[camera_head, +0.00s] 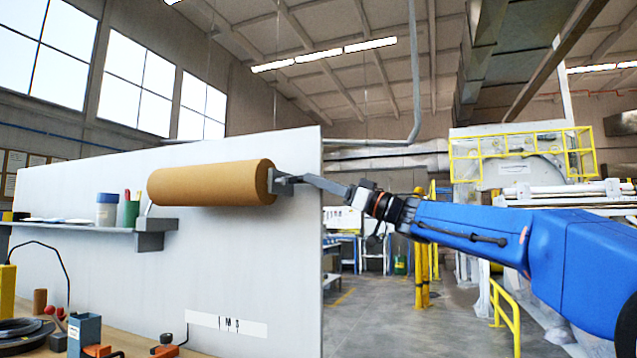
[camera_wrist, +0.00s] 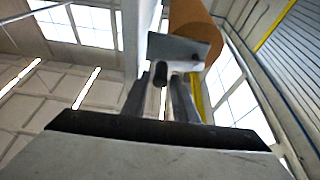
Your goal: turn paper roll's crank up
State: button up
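The brown paper roll (camera_head: 210,183) is mounted level along the white panel. Its grey crank (camera_head: 283,184) is at the roll's right end. In the wrist view the crank shows as a pale grey plate (camera_wrist: 180,51) with a dark, stubby handle (camera_wrist: 160,73), and the brown roll (camera_wrist: 196,20) is behind it. My gripper (camera_head: 306,180) reaches in from the right, with its fingertips at the crank. In the wrist view my gripper (camera_wrist: 161,88) has one finger on each side of the handle. I cannot tell whether the fingers press on it.
A grey shelf (camera_head: 110,232) on the panel, left of and below the roll, holds cups and small items. The workbench below holds a blue holder (camera_head: 85,333) and other tools. Right of the panel is open floor with yellow posts (camera_head: 422,262) and a railing (camera_head: 507,312).

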jog(key=shift+a+r, duration=0.1)
jog(key=shift+a, duration=0.05)
grip_shut()
jog(key=shift+r+n, duration=0.1)
jog(key=shift+n, duration=0.2)
